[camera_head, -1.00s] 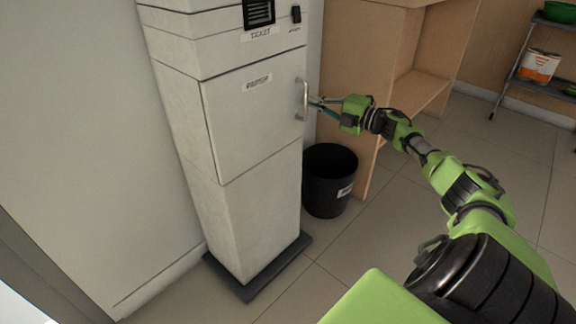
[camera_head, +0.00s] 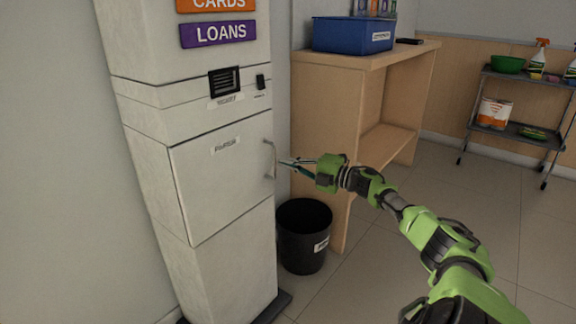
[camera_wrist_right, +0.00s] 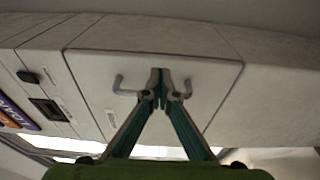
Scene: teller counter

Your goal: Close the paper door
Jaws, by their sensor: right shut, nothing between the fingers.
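The paper door (camera_head: 222,184) is a pale panel with a small label on the front of the white ticket machine. It sits flush with the machine's face in the head view. Its metal handle (camera_head: 270,160) is on the right edge. My right gripper (camera_head: 287,162) is shut and empty, with its tips close to the handle. In the right wrist view the gripper's fingertips (camera_wrist_right: 158,72) meet in front of the door (camera_wrist_right: 200,62), between the two visible ends of the handle (camera_wrist_right: 124,88). I cannot tell whether the tips touch. My left gripper is not in view.
A black bin (camera_head: 304,236) stands on the floor right of the machine, below my right arm. A wooden counter (camera_head: 327,130) with a blue box (camera_head: 350,36) is behind it. A shelf cart (camera_head: 520,129) is at the far right. The floor between is clear.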

